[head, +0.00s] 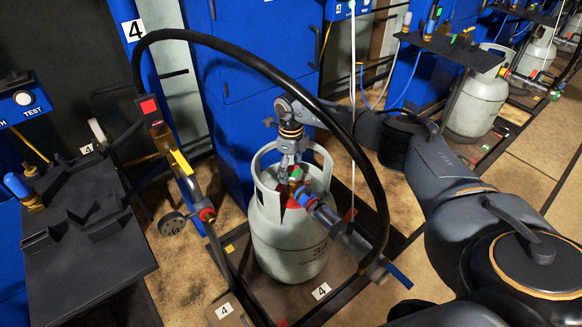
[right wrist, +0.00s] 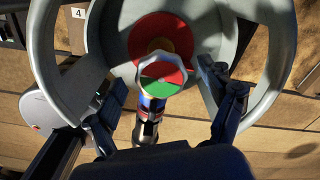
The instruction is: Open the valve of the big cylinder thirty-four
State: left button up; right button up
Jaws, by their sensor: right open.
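A big light-grey cylinder (head: 275,238) stands upright in the middle of the head view. Its marking is too small to read surely. Inside its collar is a valve with a round red-and-green top (head: 296,172); this knob (right wrist: 162,78) also shows in the right wrist view. A blue and metal fitting (head: 325,213) runs from the valve to the lower right. My right gripper (head: 290,170) points down at the valve. In the right wrist view its open fingers (right wrist: 160,90) stand on both sides of the knob; contact cannot be told. My left gripper is not in view.
A thick black hose (head: 250,58) arches over the cylinder and around my right arm. A gauge (head: 172,224) and yellow-handled pipework (head: 181,162) stand left. The cylinder's collar (right wrist: 60,60) closely surrounds the gripper. A dark table (head: 85,265) is at far left; another cylinder (head: 475,105) is at right.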

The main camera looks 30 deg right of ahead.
aim_at(291, 171)
notch_tip(291, 171, up, 12)
dwell(0.6)
dwell(0.4)
